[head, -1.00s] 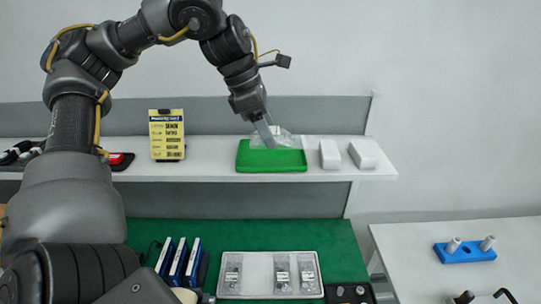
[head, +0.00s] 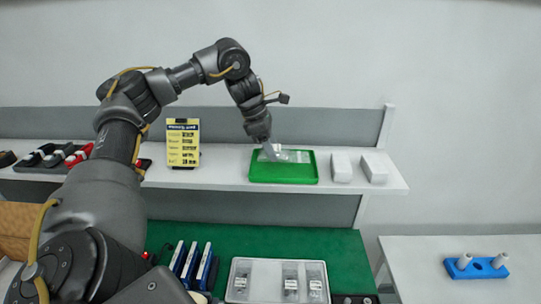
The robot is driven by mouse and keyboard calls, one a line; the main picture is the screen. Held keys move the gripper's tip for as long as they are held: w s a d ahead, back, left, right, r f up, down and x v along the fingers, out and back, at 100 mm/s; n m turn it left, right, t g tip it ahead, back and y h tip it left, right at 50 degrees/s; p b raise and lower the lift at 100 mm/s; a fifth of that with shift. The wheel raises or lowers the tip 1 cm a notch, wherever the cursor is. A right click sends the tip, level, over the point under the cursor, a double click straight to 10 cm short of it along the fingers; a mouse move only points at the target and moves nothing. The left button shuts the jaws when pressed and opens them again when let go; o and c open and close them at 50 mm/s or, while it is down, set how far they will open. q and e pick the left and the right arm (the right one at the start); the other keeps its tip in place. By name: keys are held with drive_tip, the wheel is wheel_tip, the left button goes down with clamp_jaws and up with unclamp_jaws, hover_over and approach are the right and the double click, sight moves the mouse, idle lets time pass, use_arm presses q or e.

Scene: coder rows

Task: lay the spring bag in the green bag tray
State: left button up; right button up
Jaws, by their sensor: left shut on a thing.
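The green bag tray (head: 284,176) lies on the white shelf, right of the yellow sign. My left gripper (head: 271,153) points down over the back left part of the tray. It is shut on the spring bag (head: 292,156), a clear plastic bag that stretches right from the fingertips. The bag is low over the tray's back half; I cannot tell whether it touches the tray floor. What the bag holds is too small to make out. My right gripper is not in view.
Two white boxes (head: 342,167) stand right of the tray on the shelf (head: 222,178). A yellow sign (head: 183,143) stands to the left. Below, a white tray with several clear bags (head: 291,282) and several blue-white upright items (head: 190,262) rest on a green mat (head: 335,250).

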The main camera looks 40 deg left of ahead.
use_arm(q)
drive_tip(key=shift+a+f, duration=0.1)
drive_tip(key=shift+f, duration=0.1)
drive_tip(key=f+p, duration=0.2)
drive_tip(key=f, duration=0.1)
drive_tip(key=shift+w+a+p, duration=0.25)
drive_tip(key=shift+p, duration=0.15)
drive_tip(key=shift+f, duration=0.4)
drive_tip(key=o, duration=1)
drive_tip(key=shift+r, duration=0.1)
drive_tip(key=shift+o, duration=0.4)
